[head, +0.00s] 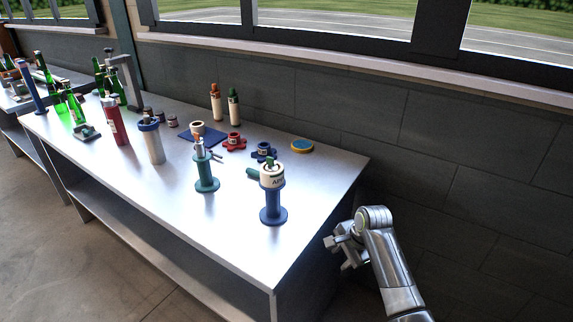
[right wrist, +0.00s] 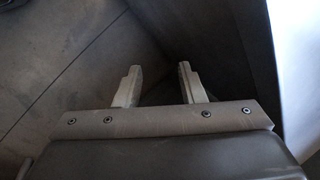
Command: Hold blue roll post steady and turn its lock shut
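The blue roll post (head: 273,199) stands upright near the right front of the metal table, on a round blue base. It carries a pale roll (head: 272,176) with dark lettering and has a small green piece on top. A dark green handle-like piece (head: 257,174) sticks out at its left; whether this is the lock I cannot tell. My right gripper (head: 342,248) is off the table's right end, away from the post. In the right wrist view its two fingers (right wrist: 158,87) are apart with nothing between them. My left gripper is not in view.
A teal post (head: 206,174) stands left of the blue post. Red (head: 233,142) and blue (head: 263,152) knobbed parts and a yellow-rimmed disc (head: 302,146) lie behind. The table's right front corner is clear.

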